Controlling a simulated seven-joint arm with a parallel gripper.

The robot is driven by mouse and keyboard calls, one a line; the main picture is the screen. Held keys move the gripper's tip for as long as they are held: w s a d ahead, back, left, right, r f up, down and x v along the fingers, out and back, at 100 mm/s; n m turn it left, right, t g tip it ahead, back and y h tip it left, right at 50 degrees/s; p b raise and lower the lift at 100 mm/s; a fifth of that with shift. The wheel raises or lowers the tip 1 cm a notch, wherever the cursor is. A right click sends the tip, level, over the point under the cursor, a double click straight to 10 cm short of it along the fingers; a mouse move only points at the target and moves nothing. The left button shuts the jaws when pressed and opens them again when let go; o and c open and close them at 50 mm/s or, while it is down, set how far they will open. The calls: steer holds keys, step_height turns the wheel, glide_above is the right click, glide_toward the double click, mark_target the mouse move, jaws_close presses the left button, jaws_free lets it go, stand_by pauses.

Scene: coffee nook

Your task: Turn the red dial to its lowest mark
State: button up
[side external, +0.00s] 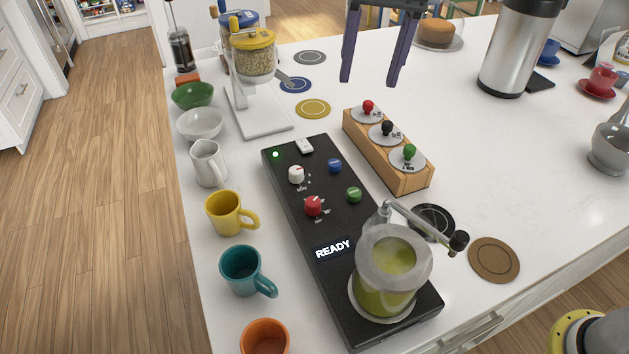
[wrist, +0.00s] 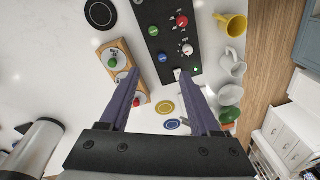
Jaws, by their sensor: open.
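The red dial (side external: 313,206) sits on the black control panel (side external: 300,240), below a white dial (side external: 296,174) and left of a green button (side external: 354,195). Which mark the red dial points to is too small to tell. In the wrist view the red dial (wrist: 182,21) is near the top, beyond the fingertips. My gripper (side external: 378,83) is open and empty. It hangs above the counter, behind the wooden block and well apart from the dial. In the wrist view its two fingers (wrist: 163,72) are spread wide.
A wooden block (side external: 388,150) with red, black and green knobs stands right of the panel. A glass jar with a lever (side external: 394,262) stands on the panel's near end, beside a READY display. Mugs (side external: 231,212) and bowls line the left edge. A steel flask (side external: 518,48) stands back right.

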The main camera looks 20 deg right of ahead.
steer(key=n+g, duration=0.1)
steer(key=n, duration=0.1)
glide_above(313, 201)
step_height(313, 201, down, 8)
steer(key=shift+h, duration=0.4)
step_height(313, 201, down, 13)
steer(key=shift+f, duration=0.2)
jaws_close()
